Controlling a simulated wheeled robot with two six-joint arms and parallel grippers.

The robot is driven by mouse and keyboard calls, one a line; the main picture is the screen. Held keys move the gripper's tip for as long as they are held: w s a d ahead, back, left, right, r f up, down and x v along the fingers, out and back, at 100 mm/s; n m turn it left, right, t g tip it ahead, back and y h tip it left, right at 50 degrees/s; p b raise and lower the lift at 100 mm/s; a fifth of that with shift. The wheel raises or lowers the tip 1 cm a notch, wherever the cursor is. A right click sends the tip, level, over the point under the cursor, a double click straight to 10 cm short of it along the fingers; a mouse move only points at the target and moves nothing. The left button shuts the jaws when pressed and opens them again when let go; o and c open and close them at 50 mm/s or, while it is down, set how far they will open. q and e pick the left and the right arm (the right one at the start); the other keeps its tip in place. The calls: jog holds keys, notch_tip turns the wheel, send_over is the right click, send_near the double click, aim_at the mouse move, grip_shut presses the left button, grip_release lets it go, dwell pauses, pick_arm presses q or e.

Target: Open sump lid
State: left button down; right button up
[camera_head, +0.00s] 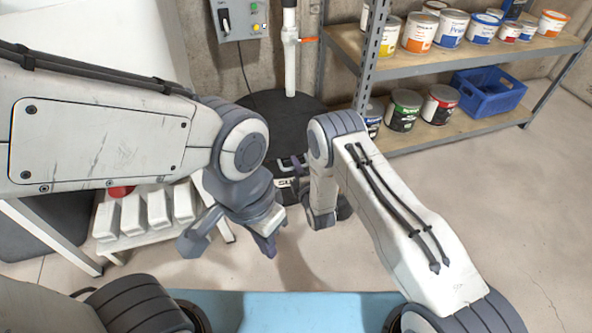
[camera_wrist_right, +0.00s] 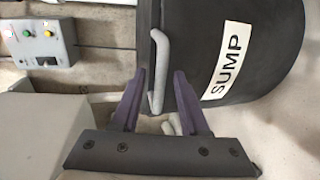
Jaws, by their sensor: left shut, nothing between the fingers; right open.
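The black round sump lid (camera_head: 262,112) lies at the foot of the wall in the head view, partly hidden by my arms. In the right wrist view the lid (camera_wrist_right: 255,50) carries a white SUMP label (camera_wrist_right: 228,60) and a grey bar handle (camera_wrist_right: 160,70) near its edge. My right gripper (camera_wrist_right: 158,88) is open, with one purple finger on each side of the handle's lower end; I cannot tell whether either touches it. In the head view its fingers (camera_head: 291,163) are mostly hidden at the lid's near side. My left gripper (camera_head: 267,244) is shut and empty, below and away from the lid.
A white pipe with an orange valve handle (camera_head: 308,40) rises behind the lid. A grey control box (camera_head: 240,18) hangs on the wall. Shelves at right hold paint cans (camera_head: 452,28) and a blue crate (camera_head: 487,92). A white rack (camera_head: 150,240) stands at left. The floor at right is clear.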

jog(key=shift+c, duration=0.3)
grip_shut()
dwell(1.2)
